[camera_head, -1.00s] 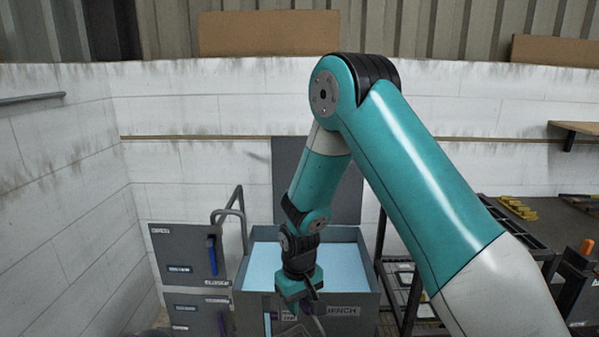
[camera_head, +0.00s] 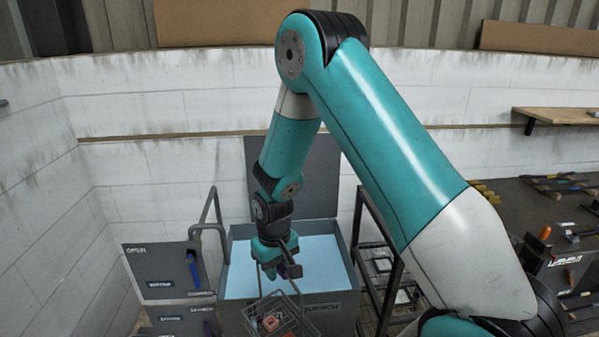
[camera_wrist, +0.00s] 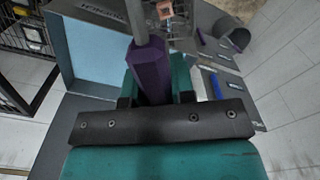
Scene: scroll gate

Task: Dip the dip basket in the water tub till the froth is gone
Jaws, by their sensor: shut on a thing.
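The dip basket (camera_head: 290,322) is a wire basket with a small orange-pink block in it, low in the head view over the tub's front side. My gripper (camera_head: 281,266) is shut on its purple handle, which shows clearly between the jaws in the wrist view (camera_wrist: 147,72). Part of the basket's wire also shows at the top of that view (camera_wrist: 168,14). The grey water tub (camera_head: 343,303) stands behind and below it, filled with pale blue water (camera_head: 322,256). The basket appears outside the water, near the front wall. I cannot make out froth.
Grey boxes with blue handles (camera_head: 160,272) and a bent grey pipe (camera_head: 212,215) stand left of the tub. A dark rack (camera_head: 380,265) stands to its right. A grey panel (camera_head: 290,180) rises behind. A tool-covered bench (camera_head: 560,200) is farther right.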

